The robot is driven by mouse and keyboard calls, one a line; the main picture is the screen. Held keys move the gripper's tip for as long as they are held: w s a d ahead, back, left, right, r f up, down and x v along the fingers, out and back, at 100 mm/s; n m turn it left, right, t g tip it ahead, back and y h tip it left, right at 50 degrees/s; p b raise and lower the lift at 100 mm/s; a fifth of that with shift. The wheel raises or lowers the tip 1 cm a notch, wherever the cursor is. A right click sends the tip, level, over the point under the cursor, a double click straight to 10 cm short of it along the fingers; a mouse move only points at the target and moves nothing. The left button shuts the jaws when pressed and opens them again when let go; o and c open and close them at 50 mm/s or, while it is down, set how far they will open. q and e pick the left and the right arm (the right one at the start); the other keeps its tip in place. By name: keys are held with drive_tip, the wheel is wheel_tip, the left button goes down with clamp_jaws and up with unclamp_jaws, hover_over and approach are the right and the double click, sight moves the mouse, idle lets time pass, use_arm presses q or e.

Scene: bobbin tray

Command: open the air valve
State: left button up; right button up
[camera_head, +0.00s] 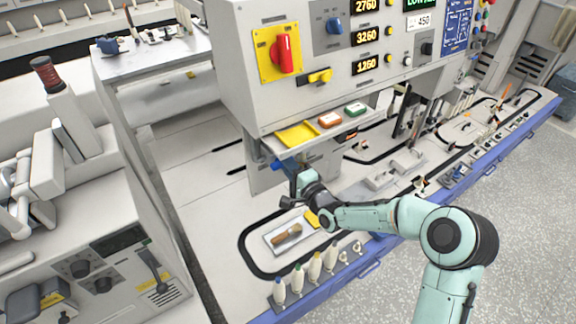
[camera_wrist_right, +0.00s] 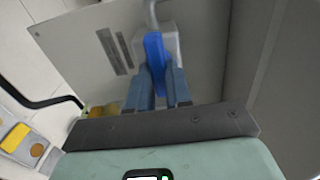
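The air valve has a blue lever (camera_wrist_right: 154,58) on a pale grey block at a grey panel, seen in the right wrist view. In the head view a bit of blue (camera_head: 277,165) shows under the control box, beside my right gripper (camera_head: 290,172). In the wrist view the two blue-grey fingers of my right gripper (camera_wrist_right: 159,88) stand close on either side of the lever. I see no clear gap between them and it, so they look shut on it. The lever's lower end is partly hidden between the fingers. My left gripper is not in view.
The control box (camera_head: 240,75) with a red switch (camera_head: 284,53) and lit displays hangs just above my right gripper. A small tray (camera_head: 287,236) and several bobbins (camera_head: 298,278) are below. A grey machine (camera_head: 100,235) stands at left.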

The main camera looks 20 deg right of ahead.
drive_tip(key=o, duration=0.4)
drive_tip(key=shift+s, duration=0.1)
drive_tip(key=s, duration=0.4)
drive_tip(key=s+d, duration=0.1)
drive_tip(key=s, duration=0.3)
drive_tip(key=s+d, duration=0.1)
drive_tip(key=s, duration=0.4)
drive_tip(key=shift+s, duration=0.1)
drive_tip(key=shift+a+f, duration=0.1)
